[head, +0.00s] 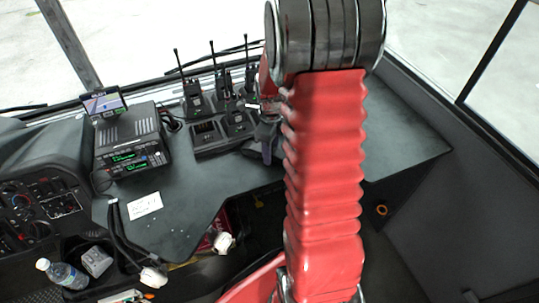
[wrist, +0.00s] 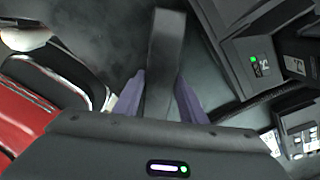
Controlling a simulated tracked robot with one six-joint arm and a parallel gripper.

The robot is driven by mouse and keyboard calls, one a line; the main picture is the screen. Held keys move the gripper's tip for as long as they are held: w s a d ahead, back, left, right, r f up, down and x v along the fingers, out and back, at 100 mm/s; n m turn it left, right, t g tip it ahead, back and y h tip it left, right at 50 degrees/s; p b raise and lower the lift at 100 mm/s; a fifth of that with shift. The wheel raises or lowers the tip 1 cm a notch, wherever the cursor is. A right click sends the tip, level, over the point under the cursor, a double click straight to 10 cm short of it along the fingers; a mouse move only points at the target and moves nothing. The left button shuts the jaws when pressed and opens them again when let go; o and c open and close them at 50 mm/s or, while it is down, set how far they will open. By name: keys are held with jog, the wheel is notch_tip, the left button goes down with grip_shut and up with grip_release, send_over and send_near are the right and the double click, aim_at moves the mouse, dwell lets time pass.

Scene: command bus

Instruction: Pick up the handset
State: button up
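Several black handsets with upright antennas stand near the windscreen in the head view, among them a left one (head: 194,100) and a middle one (head: 222,86). My gripper (head: 267,152) is low over the desk, just right of their charger bases, partly hidden by my red arm. In the wrist view my gripper (wrist: 160,100) has its two purple fingers apart, with a dark bar (wrist: 167,45) between them. I cannot tell whether the bar is part of a handset or whether the fingers press on it.
A charger base (head: 208,139) stands left of the gripper; a green-lit unit (wrist: 255,62) is at right in the wrist view. A radio console (head: 130,145) with a small screen (head: 104,103) and a white note (head: 144,204) lie further left. The right part of the desk (head: 405,150) is clear.

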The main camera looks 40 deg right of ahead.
jog(key=c, duration=0.9)
jog(key=shift+o, duration=0.2)
notch_tip(320, 180, up, 10)
jog(key=shift+r, duration=0.1)
dwell(0.5)
